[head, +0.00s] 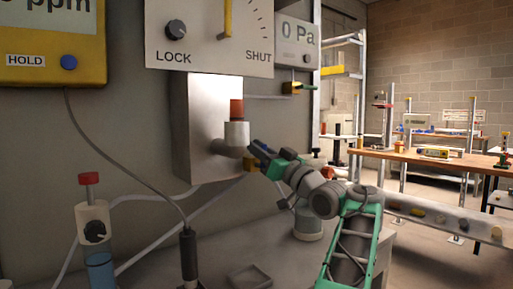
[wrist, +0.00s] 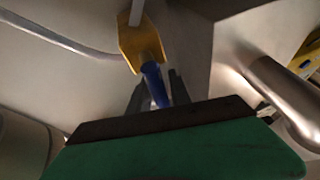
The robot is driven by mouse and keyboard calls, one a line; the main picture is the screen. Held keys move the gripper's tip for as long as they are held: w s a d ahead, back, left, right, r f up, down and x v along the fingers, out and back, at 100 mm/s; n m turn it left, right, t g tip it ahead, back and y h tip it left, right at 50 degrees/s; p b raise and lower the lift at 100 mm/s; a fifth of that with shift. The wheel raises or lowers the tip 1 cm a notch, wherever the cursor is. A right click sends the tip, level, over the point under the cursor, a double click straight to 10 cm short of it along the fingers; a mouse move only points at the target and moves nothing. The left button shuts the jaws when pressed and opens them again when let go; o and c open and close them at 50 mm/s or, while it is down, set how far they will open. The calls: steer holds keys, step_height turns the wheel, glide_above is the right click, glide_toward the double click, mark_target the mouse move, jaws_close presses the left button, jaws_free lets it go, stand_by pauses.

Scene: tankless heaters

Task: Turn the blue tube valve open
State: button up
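A small yellow valve body (wrist: 143,42) with a blue handle (wrist: 153,84) shows in the wrist view, with a pale tube running up from it. The handle points down toward my gripper (wrist: 158,90). The two dark fingers stand on either side of the blue handle, with narrow gaps that look open; firm contact is not visible. In the head view my gripper (head: 259,149) is at the yellow valve (head: 251,164), just right of the metal box. The blue handle is mostly hidden there by the fingers.
A metal heater box (head: 196,125) with a grey, orange-topped fitting (head: 236,134) stands close left of my gripper. A wooden workbench (head: 420,158) is far right.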

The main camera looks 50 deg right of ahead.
steer(key=shift+o, duration=1)
steer(key=shift+r, duration=0.1)
steer(key=b+v, duration=0.1)
steer(key=v, duration=0.6)
steer(key=shift+s, duration=0.4)
steer(key=shift+f, duration=0.2)
